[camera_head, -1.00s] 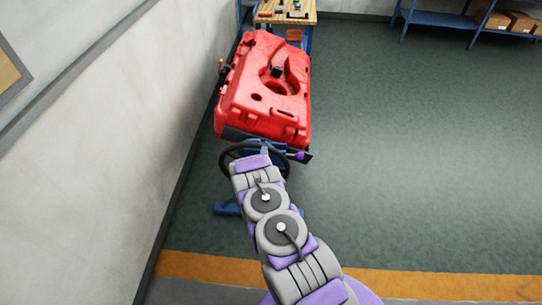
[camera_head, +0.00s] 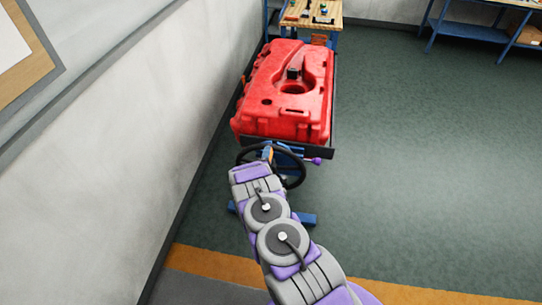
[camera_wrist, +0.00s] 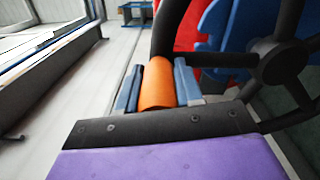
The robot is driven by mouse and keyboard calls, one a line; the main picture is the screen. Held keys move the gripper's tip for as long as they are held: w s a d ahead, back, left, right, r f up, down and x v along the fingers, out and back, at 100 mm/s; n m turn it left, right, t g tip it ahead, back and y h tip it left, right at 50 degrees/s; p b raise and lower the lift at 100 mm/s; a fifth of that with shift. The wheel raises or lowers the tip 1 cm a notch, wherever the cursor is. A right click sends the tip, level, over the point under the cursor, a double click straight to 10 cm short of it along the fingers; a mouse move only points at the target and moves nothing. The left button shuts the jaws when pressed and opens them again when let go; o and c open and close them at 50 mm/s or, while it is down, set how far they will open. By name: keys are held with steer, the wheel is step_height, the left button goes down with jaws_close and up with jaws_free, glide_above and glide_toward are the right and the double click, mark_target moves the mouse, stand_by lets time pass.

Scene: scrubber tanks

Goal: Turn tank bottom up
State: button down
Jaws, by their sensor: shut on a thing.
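The red tank (camera_head: 286,92) sits in a blue stand beside the wall in the head view, its face with the round recess and black cap (camera_head: 293,73) upward. A black handwheel (camera_head: 293,178) is at the stand's near end. In the wrist view, my gripper (camera_wrist: 158,82) has its blue-grey fingers on both sides of an orange handle (camera_wrist: 157,88) by the wheel rim and is shut on it. The wheel's hub and spokes (camera_wrist: 282,62) show at the right. In the head view my arm hides part of the wheel.
A white wall (camera_head: 130,130) runs close along the left. A wooden-topped workbench (camera_head: 312,12) stands behind the tank. A blue shelf (camera_head: 475,30) is at the back right. The green floor (camera_head: 430,150) to the right is clear.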

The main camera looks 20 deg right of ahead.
steer(key=shift+a+f, duration=0.2)
steer(key=shift+a, duration=0.25)
steer(key=c, duration=1.1)
jaws_free()
steer(key=shift+w, duration=0.1)
steer(key=o, duration=0.3)
steer(key=shift+w+a, duration=0.1)
steer(key=shift+a, duration=0.05)
steer(key=shift+o, duration=0.2)
steer(key=shift+r, duration=0.1)
steer(key=shift+s, duration=0.3)
steer(key=v, duration=1.7)
steer(key=shift+p, duration=0.4)
steer(key=shift+w, duration=0.1)
